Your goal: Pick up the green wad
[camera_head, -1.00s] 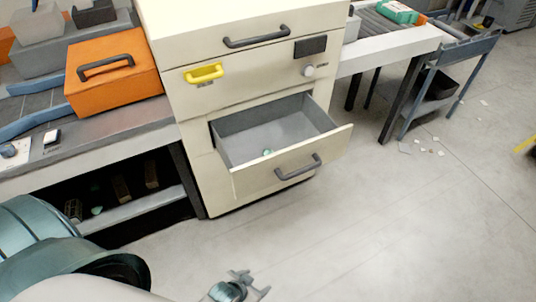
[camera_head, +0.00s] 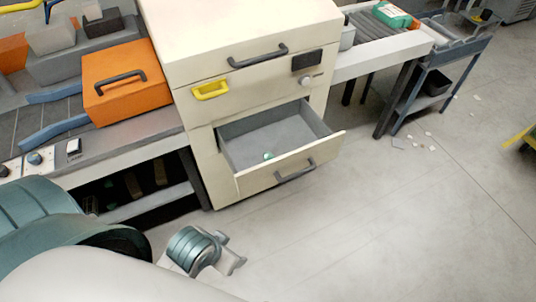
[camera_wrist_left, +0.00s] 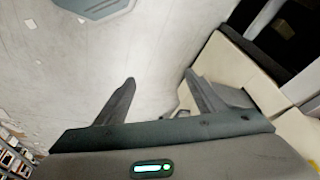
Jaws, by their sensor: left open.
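The small green wad (camera_head: 267,156) lies on the floor of an open drawer (camera_head: 262,180) near its front wall. The drawer juts out from a cream cabinet (camera_head: 240,50). My left gripper (camera_head: 234,252) is low in the head view, in front of and below the drawer, apart from the wad. In the left wrist view its two fingers (camera_wrist_left: 160,77) are spread with nothing between them. The cream cabinet fills the right side of that view, and the wad cannot be made out there. My right gripper is not in view.
An orange case (camera_head: 127,82) sits on the grey bench at left. A roller conveyor (camera_head: 380,45) and a blue-grey cart (camera_head: 435,75) stand at right. Small white scraps (camera_head: 425,140) lie on the floor. The floor right of the drawer is mostly clear.

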